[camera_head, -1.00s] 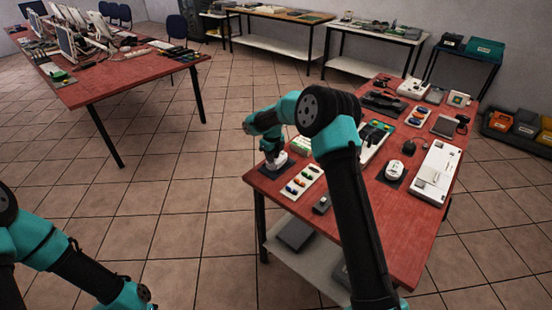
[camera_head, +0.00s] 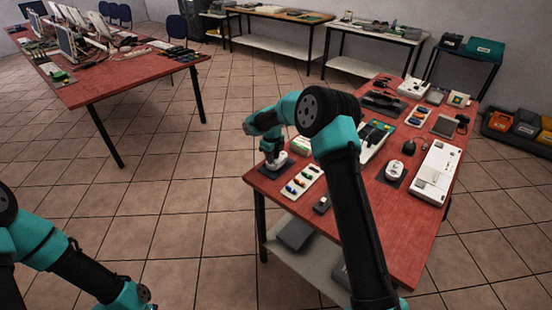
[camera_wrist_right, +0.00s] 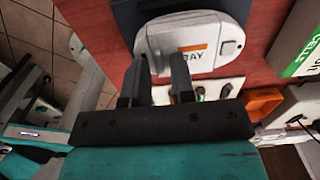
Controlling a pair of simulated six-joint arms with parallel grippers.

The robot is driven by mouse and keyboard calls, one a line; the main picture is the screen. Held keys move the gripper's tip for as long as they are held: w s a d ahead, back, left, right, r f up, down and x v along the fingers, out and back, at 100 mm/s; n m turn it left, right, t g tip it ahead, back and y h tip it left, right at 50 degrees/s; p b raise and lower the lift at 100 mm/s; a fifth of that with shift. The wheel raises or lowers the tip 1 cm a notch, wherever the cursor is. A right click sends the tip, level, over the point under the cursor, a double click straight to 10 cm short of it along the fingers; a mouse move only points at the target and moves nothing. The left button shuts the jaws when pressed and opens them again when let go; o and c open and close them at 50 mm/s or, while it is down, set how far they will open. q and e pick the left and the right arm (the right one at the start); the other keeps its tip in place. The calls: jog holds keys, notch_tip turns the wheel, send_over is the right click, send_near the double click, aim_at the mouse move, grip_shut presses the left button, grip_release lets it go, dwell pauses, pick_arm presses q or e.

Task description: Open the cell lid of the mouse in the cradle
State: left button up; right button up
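The white mouse (camera_head: 277,162) sits in a dark cradle (camera_wrist_right: 150,9) at the near left corner of the red table. In the right wrist view the mouse (camera_wrist_right: 228,35) shows a pale underside with an orange label and dark letters. My right gripper (camera_wrist_right: 160,68) points at the mouse, its two dark fingers apart. The fingertips overlap the label-side edge of the mouse; whether they touch it I cannot tell. The cell lid's outline is not clear, and no open compartment shows. My left arm is at the bottom left of the head view; its gripper is out of view.
A pale tray with coloured cells (camera_head: 303,182) and a small dark device (camera_head: 322,204) lie close by. A green-and-white cells box (camera_wrist_right: 302,45) stands beside the cradle. Another white round device (camera_head: 395,170) lies on a dark pad farther right. The table's left edge is close.

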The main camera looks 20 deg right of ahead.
jog(key=shift+f, duration=0.35)
dwell(0.4)
jog(key=shift+r, duration=0.1)
dwell(0.5)
grip_shut()
